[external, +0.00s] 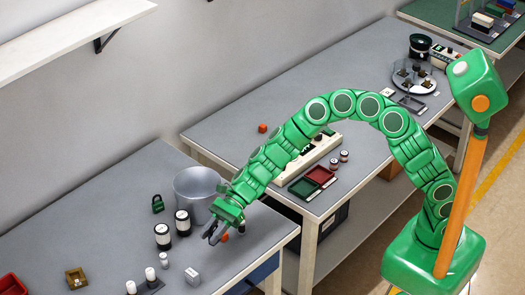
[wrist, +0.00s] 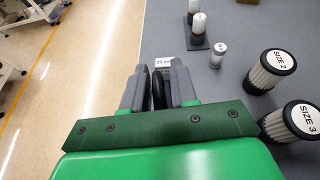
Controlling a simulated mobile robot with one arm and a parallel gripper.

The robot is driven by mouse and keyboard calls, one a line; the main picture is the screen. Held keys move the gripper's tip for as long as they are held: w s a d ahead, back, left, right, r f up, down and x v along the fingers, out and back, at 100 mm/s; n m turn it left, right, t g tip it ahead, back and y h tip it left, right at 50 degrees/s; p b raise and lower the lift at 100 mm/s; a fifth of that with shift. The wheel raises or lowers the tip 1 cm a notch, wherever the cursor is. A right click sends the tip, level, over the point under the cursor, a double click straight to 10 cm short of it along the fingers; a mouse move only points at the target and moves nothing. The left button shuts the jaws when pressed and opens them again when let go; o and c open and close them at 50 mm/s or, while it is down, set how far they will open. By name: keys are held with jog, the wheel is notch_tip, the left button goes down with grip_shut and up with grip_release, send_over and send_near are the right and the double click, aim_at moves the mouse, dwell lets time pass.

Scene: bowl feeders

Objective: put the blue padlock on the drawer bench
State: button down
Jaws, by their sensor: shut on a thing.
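My gripper (external: 214,236) hangs over the front part of the near left bench (external: 100,232), which has a blue drawer front (external: 264,272) under its top. In the wrist view my gripper (wrist: 157,82) is shut on a dark, curved thing (wrist: 158,92) between its grey fingers. Its body is hidden, so I cannot tell its colour or whether it is the blue padlock. A green padlock (external: 157,204) stands on the bench at the back, left of the grey bucket. No blue padlock shows clearly elsewhere.
The grey bucket (external: 197,192) and two black-capped jars (external: 163,237) stand left of my gripper. A second bench (external: 240,120) holds red and green trays (external: 312,180).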

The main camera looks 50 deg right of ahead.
jog(key=shift+w+a+f, duration=0.6)
jog(key=shift+a+f, duration=0.05)
jog(key=shift+f, duration=0.35)
jog(key=shift+w+a+f, duration=0.55)
jog(key=shift+a+f, duration=0.05)
jog(key=shift+f, duration=0.45)
jog(key=shift+w+a+f, duration=0.6)
jog(key=shift+a+f, duration=0.05)
jog(key=shift+f, duration=1.95)
jog(key=c, duration=0.9)
grip_release()
jog(key=shift+w+d+r, duration=0.1)
jog(key=shift+d+r, duration=0.05)
jog(key=v, duration=1.1)
jog(key=shift+d+r, duration=0.1)
jog(key=shift+d, duration=0.2)
